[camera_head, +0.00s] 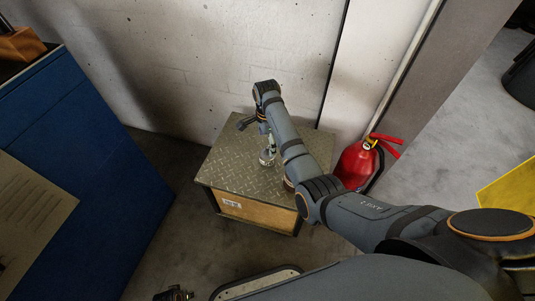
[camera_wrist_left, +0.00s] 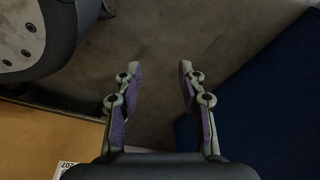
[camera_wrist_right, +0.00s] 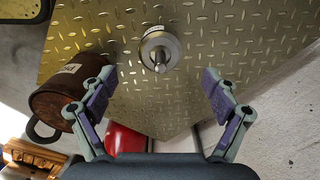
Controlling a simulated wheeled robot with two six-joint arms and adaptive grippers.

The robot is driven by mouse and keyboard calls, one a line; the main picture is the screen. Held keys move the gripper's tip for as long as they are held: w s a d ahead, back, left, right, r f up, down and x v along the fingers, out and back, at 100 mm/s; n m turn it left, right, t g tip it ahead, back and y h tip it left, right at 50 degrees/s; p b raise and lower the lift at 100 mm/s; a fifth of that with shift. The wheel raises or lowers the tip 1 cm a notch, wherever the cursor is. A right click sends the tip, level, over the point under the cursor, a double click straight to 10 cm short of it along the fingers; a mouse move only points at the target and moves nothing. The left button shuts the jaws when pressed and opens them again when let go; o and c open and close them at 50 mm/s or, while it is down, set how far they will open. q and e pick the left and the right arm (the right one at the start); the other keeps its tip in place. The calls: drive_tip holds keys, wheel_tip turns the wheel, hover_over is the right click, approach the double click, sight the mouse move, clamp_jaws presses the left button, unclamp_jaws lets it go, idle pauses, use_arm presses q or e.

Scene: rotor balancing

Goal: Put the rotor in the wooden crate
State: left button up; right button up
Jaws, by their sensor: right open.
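The rotor (camera_wrist_right: 160,48), a silvery disc with a short shaft, stands on the diamond-plate top of a stand in the right wrist view. It shows small in the head view (camera_head: 266,158). My right gripper (camera_wrist_right: 162,88) is open and empty over the plate, with the rotor ahead of and between its fingers, apart from them. My left gripper (camera_wrist_left: 158,70) is open and empty, with bare floor beyond its fingers. An orange-brown wooden thing (camera_head: 20,44) sits on the blue cabinet at the upper left. It is cut off, so I cannot tell whether it is the wooden crate.
The stand (camera_head: 228,165) has a labelled orange front. A brown labelled mug (camera_wrist_right: 62,103) is left of my right gripper. A red fire extinguisher (camera_head: 355,165) stands right of the stand. The blue cabinet (camera_head: 100,150) is at the left, with floor between. A wall rises behind.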

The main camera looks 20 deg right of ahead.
sight(267, 147)
wheel_tip(267, 147, down, 4)
drive_tip(key=shift+w+r+b, duration=0.1)
drive_tip(key=shift+w+b, duration=0.05)
drive_tip(key=shift+b, duration=0.15)
drive_tip(key=shift+d+f, duration=0.1)
drive_tip(key=shift+f, duration=0.15)
drive_tip(key=f+b, duration=0.2)
drive_tip(key=f, duration=0.2)
drive_tip(key=shift+d+f, duration=0.2)
drive_tip(key=c, duration=1.8)
use_arm(q)
drive_tip(key=w+d+r, duration=0.2)
drive_tip(key=w+r, duration=0.2)
drive_tip(key=r, duration=0.3)
drive_tip(key=shift+w+d, duration=0.15)
drive_tip(key=shift+w, duration=0.2)
use_arm(e)
clamp_jaws()
